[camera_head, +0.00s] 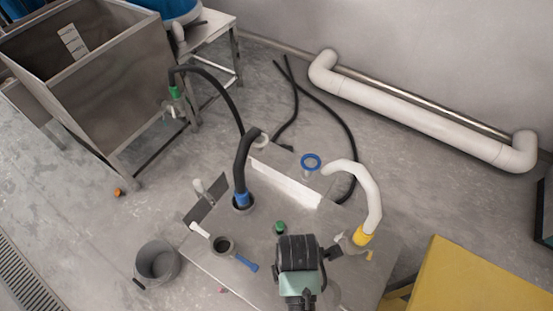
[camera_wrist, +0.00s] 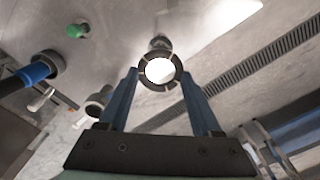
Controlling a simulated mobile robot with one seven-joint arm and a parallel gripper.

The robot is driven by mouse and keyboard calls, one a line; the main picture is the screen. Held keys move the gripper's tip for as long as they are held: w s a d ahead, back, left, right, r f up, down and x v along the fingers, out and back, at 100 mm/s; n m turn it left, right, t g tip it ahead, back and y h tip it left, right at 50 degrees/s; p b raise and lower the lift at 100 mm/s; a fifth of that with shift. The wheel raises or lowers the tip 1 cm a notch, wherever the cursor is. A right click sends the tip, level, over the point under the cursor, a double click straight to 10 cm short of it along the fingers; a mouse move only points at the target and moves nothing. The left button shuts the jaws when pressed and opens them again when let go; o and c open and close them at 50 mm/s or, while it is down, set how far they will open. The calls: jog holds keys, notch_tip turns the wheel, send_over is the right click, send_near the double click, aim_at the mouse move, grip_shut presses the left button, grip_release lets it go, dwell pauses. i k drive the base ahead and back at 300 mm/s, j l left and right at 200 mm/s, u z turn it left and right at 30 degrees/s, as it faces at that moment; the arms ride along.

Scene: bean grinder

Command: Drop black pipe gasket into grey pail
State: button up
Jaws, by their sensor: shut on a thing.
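My gripper (camera_wrist: 160,72) shows in the wrist view with its two blue fingers on either side of the black pipe gasket (camera_wrist: 178,71), a dark ring with light marks and a bright hole. It is shut on the ring near the fingertips. In the head view a dark wrist with a pale green part (camera_head: 299,267) of mine is over the metal table; the fingers and gasket cannot be made out there. The grey pail (camera_head: 158,264) stands upright on the floor left of the table, apart from my gripper. I cannot make it out surely in the wrist view.
The metal table (camera_head: 190,262) bears a black hose with a blue collar (camera_head: 242,185), a white hose with a yellow collar (camera_head: 370,195) and a blue ring (camera_head: 311,162). A yellow block (camera_head: 470,280) stands right. Floor left of the pail is clear.

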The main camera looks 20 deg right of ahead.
aim_at(168, 264)
jog(key=u, duration=1.05)
